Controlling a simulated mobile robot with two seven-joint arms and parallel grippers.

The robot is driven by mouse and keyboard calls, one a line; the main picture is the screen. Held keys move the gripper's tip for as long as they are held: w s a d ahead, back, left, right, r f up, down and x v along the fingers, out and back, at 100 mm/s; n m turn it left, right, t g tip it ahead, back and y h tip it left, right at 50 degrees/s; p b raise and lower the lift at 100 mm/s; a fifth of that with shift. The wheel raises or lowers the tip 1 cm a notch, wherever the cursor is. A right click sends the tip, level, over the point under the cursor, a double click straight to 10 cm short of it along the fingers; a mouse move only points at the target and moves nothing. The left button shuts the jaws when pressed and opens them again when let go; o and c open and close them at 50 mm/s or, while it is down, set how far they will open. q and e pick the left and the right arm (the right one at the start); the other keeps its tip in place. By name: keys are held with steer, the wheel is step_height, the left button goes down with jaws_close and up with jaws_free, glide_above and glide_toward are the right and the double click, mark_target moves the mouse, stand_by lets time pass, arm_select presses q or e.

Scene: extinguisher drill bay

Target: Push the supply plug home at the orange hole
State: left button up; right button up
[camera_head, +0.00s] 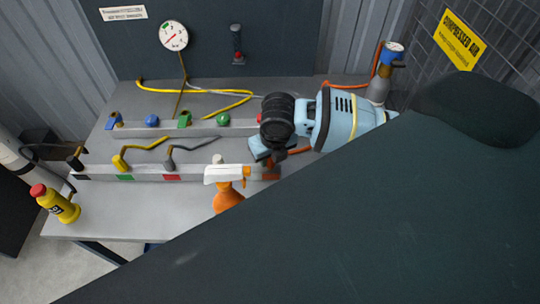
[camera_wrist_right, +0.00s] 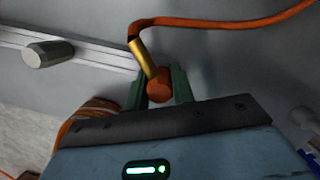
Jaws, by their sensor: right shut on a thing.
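My right gripper (camera_wrist_right: 159,90) is shut on the supply plug (camera_wrist_right: 158,84), an orange-red end with a brass elbow in the right wrist view. An orange hose (camera_wrist_right: 225,21) runs from the elbow up and right. In the head view the right gripper (camera_head: 270,156) is low at the right end of the grey rail (camera_head: 100,174), and the plug is mostly hidden by it. An orange label (camera_head: 271,174) shows there beside the spray bottle. The orange hole itself is hidden, so I cannot tell how far the plug sits from it. My left gripper is not in view.
A spray bottle (camera_head: 227,198) stands close in front of the right gripper. A yellow plug (camera_head: 120,163) and a grey plug (camera_head: 170,163) are at the rail.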

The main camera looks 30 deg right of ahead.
steer(key=shift+f, duration=0.65)
stand_by(0.3)
steer(key=o, duration=1.1)
steer(key=r, duration=0.2)
steer(key=s+r, duration=0.1)
steer(key=r, duration=0.4)
steer(key=shift+s+r, duration=0.25)
steer(key=shift+r, duration=0.1)
